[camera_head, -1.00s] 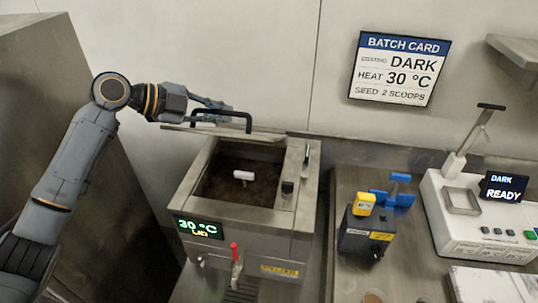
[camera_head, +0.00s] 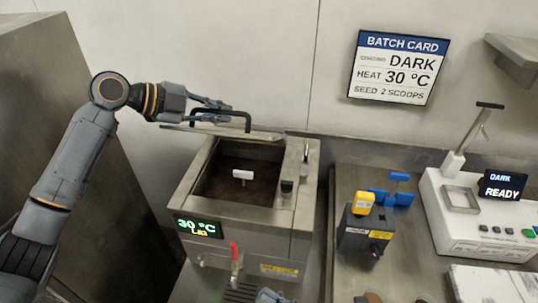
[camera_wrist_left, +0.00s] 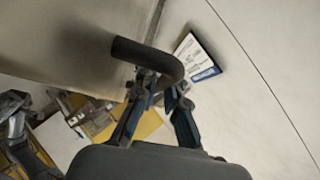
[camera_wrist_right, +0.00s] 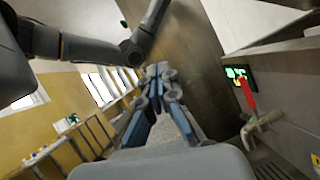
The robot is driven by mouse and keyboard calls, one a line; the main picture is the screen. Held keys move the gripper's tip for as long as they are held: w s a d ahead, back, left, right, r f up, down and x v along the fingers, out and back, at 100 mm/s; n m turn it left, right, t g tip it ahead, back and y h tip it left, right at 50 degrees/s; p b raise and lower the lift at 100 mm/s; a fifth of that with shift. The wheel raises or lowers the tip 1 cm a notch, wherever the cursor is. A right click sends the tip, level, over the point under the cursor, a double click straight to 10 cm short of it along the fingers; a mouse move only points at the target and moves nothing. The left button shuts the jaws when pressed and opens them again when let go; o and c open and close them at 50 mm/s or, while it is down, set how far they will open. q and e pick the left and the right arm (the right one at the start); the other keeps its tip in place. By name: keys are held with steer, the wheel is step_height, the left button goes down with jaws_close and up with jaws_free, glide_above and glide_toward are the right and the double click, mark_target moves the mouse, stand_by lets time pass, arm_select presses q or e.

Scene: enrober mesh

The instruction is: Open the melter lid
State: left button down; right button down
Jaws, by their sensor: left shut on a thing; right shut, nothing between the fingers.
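The melter (camera_head: 250,222) stands in the middle of the head view, its tank (camera_head: 240,180) uncovered and showing dark brown contents. Its lid (camera_head: 262,135) is raised at the tank's back edge, seen nearly edge-on, with a black bar handle (camera_head: 248,122). My left gripper (camera_head: 222,105) is shut on the handle; the left wrist view shows the dark handle (camera_wrist_left: 145,55) at its fingertips (camera_wrist_left: 158,85). My right gripper (camera_wrist_right: 162,78) is shut and empty, low in front of the melter; part of it shows at the head view's bottom edge (camera_head: 270,296).
The melter display (camera_head: 198,228) reads 30 °C. A red-handled tap (camera_head: 234,255) projects at its front. Right of it stand a dark box with a yellow top (camera_head: 364,203), a blue item (camera_head: 398,190) and a white machine (camera_head: 470,215) reading READY. A tall steel cabinet (camera_head: 110,150) stands left.

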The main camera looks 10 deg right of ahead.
steer(key=w+d+r+m+t+h, duration=0.25)
steer(key=w+m+t, duration=0.2)
steer(key=w, duration=0.35)
steer(key=w+d+r+m+t+h, duration=0.1)
steer(key=w+d+m+t, duration=0.3)
steer(key=w, duration=0.4)
steer(key=w+a+r+m+g, duration=0.1)
steer(key=w+a+r, duration=0.3)
steer(key=w+r, duration=0.4)
steer(key=shift+r, duration=0.4)
steer(key=shift+w+a+y, duration=0.1)
steer(key=shift+y, duration=0.15)
